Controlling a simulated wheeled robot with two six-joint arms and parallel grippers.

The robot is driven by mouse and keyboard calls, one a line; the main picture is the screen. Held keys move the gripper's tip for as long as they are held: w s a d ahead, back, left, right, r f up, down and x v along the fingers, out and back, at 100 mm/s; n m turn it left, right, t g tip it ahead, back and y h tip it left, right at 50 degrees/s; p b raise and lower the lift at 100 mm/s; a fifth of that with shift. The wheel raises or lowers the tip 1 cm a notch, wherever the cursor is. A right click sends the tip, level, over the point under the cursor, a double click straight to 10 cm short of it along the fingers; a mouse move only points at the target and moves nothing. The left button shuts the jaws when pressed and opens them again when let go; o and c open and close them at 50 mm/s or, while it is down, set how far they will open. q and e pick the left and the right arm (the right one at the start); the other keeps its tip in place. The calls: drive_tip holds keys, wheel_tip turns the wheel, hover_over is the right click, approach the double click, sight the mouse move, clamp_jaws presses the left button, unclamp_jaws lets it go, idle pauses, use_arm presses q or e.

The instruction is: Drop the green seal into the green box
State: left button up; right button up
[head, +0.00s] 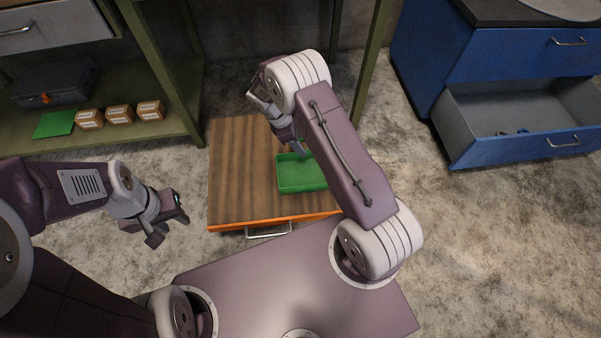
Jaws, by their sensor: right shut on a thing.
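The green box (300,188) is an open, shallow tray on the wooden top of a small cart. My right gripper (302,149) points down over the back edge of the green box. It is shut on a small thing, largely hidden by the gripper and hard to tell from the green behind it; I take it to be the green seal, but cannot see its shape. My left gripper (169,228) is open and empty, over the floor left of the cart.
The wooden cart top (238,170) is clear left of the box. A shelf at the back left holds a green sheet (55,124), several small cartons (119,114) and a dark case (55,82). A blue cabinet's drawer (520,115) stands open at the right.

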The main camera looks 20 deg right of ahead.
wheel_tip(320, 180, down, 6)
drive_tip(key=b, duration=0.7)
drive_tip(key=shift+r, duration=0.1)
drive_tip(key=o, duration=1.4)
drive_tip(key=shift+o, duration=0.2)
drive_tip(key=s+p+v, duration=0.1)
drive_tip(key=p+v, duration=0.5)
drive_tip(key=v, duration=0.3)
drive_tip(key=shift+w+p, duration=0.35)
drive_tip(key=shift+w, duration=0.05)
